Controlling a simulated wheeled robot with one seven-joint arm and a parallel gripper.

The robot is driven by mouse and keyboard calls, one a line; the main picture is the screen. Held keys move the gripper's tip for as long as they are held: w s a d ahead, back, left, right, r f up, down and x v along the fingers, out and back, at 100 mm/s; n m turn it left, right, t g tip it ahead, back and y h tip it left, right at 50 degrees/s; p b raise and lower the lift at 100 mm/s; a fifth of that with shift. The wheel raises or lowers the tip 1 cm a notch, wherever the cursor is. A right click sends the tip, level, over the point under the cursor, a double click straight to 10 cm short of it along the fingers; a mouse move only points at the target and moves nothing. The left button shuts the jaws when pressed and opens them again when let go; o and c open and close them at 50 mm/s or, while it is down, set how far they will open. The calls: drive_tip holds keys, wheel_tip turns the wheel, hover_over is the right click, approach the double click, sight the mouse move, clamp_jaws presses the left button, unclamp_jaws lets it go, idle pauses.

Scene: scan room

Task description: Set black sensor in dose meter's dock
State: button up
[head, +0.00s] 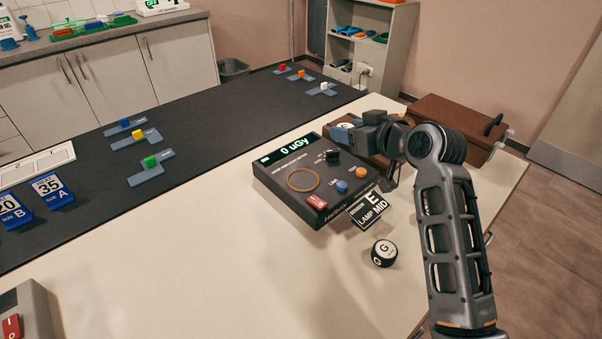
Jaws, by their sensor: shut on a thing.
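The dose meter (280,193) is a dark box on the white table, its display reading 0 uGy. An orange-brown ring (303,180) marks a round spot on its top. My gripper (343,135) is over the meter's far right corner, near a black knob (332,156). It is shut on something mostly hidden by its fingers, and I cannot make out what. A black round piece (384,252) with a white face lettered G stands on the table, right of the meter and apart from my gripper. I cannot tell whether it is the black sensor.
A black card (368,210) reading E LAMP MID is at the meter's right edge. A brown case (458,128) stands behind my arm. Coloured blocks on grey-blue holders, including a green one (150,162), stand on the dark mat (215,145). The table's front middle is clear.

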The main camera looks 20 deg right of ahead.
drive_tip(key=p, duration=0.2)
hover_over(306, 184)
wheel_tip(306, 184, down, 6)
drive_tip(key=shift+r, duration=0.2)
drive_tip(key=shift+f, duration=2.05)
drive_tip(key=shift+f, duration=0.2)
drive_tip(key=o, duration=1.1)
drive_tip(key=shift+r, duration=0.1)
drive_tip(key=shift+r, duration=0.15)
drive_tip(key=b+v, duration=0.1)
drive_tip(key=v, duration=1.1)
